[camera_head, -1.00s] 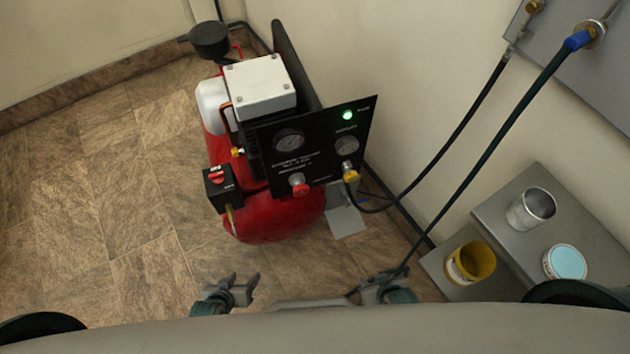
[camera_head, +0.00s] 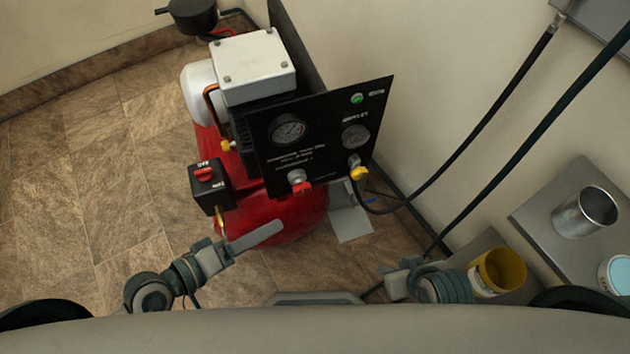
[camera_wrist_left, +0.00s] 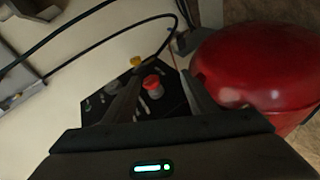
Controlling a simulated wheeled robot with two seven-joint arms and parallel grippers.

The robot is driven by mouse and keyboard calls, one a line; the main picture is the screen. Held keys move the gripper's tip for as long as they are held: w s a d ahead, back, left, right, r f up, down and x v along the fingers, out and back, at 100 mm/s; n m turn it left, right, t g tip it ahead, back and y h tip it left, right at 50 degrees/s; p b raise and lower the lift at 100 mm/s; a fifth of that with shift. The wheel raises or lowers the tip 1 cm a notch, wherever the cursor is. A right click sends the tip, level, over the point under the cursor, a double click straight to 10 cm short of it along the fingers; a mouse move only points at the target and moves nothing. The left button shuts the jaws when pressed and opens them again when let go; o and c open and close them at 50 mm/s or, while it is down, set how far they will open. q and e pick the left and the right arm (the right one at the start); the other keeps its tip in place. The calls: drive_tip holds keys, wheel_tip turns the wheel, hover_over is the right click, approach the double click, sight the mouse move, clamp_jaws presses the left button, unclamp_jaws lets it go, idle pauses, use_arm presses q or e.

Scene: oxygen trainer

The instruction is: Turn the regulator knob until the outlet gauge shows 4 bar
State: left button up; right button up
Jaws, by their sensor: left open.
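The black control panel (camera_head: 325,120) on the compressor carries two round gauges, one on the left (camera_head: 288,130) and one on the right (camera_head: 355,137). Their readings and labels are too small to read. The red-capped knob (camera_head: 300,184) sits low on the panel, and it also shows in the left wrist view (camera_wrist_left: 152,83). My left gripper (camera_head: 276,231) is open and empty, below and in front of the knob, apart from it. In the left wrist view, the knob appears between its fingers (camera_wrist_left: 161,80). My right gripper (camera_head: 392,284) is low at the right, away from the panel; its jaws are unclear.
A yellow fitting (camera_head: 358,173) with a black hose sits right of the knob. A switch box with a red switch (camera_head: 204,174) stands left. The red tank (camera_head: 265,215) is below the panel. A yellow can (camera_head: 498,270) and metal can (camera_head: 585,210) stand right.

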sight(302, 189)
use_arm(q)
drive_tip(key=shift+w+a+r+n+t+h, duration=0.15)
drive_tip(key=shift+w+a+r+n+t, duration=0.25)
drive_tip(key=shift+r+n, duration=0.35)
drive_tip(key=shift+w+a+r+n+t+h, duration=0.15)
drive_tip(key=shift+w+a+r+n+t, duration=0.25)
drive_tip(key=shift+n, duration=0.55)
drive_tip(key=shift+d, duration=0.25)
drive_tip(key=x, duration=1.7)
drive_tip(key=shift+p, duration=0.4)
drive_tip(key=shift+c, duration=0.4)
drive_tip(key=c, duration=1)
